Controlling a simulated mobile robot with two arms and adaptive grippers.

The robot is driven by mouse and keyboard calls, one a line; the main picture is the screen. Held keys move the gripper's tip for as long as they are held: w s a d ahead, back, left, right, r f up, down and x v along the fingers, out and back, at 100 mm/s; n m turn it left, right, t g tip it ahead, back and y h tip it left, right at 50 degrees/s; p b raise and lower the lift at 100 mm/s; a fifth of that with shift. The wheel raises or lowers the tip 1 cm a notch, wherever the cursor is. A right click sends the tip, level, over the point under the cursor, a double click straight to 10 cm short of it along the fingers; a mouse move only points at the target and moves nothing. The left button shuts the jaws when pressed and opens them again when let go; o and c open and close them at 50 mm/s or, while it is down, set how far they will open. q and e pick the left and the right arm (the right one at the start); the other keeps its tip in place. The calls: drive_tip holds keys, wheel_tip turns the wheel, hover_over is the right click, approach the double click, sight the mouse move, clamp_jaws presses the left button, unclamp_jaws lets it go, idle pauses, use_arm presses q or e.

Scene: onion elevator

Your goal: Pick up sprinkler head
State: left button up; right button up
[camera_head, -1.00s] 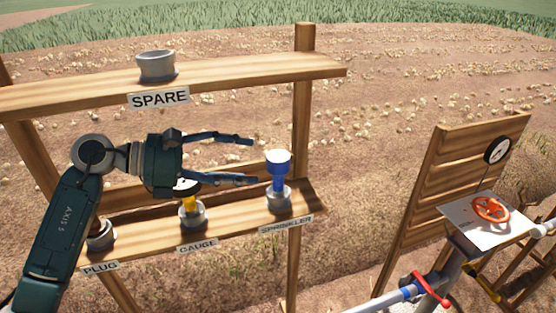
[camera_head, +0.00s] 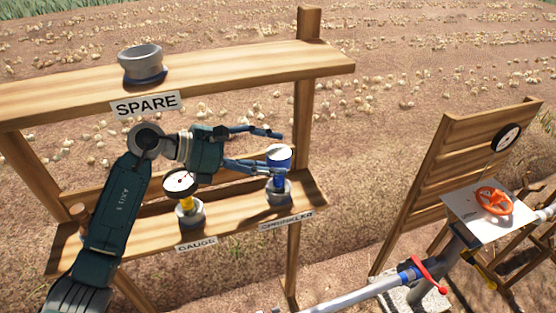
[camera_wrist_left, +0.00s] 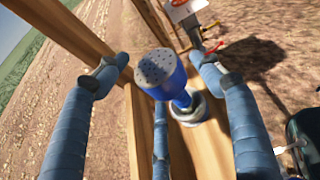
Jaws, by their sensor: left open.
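The blue sprinkler head (camera_head: 279,158) has a pale round top and stands upright in a grey holder (camera_head: 278,191) on the lower shelf, above the sprinkler label. My left gripper (camera_head: 275,152) is open, its fingers reaching right around the sprinkler head's sides. My right gripper is not in view.
A gauge (camera_head: 181,184) stands in a holder left of the sprinkler head. The upper shelf (camera_head: 230,83) with a grey spare cup (camera_head: 141,65) runs above my gripper. A wooden post (camera_head: 306,100) stands close behind. A pipe with a red valve handle (camera_head: 430,276) is at the lower right.

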use_arm(q)
drive_tip(key=shift+x, duration=1.05)
drive_tip(key=shift+d+p, duration=0.25)
drive_tip(key=shift+p, duration=0.05)
drive_tip(key=shift+a, duration=0.1)
drive_tip(key=c, duration=1.1)
drive_tip(key=shift+r, duration=0.1)
drive_tip(key=shift+c, duration=1.1)
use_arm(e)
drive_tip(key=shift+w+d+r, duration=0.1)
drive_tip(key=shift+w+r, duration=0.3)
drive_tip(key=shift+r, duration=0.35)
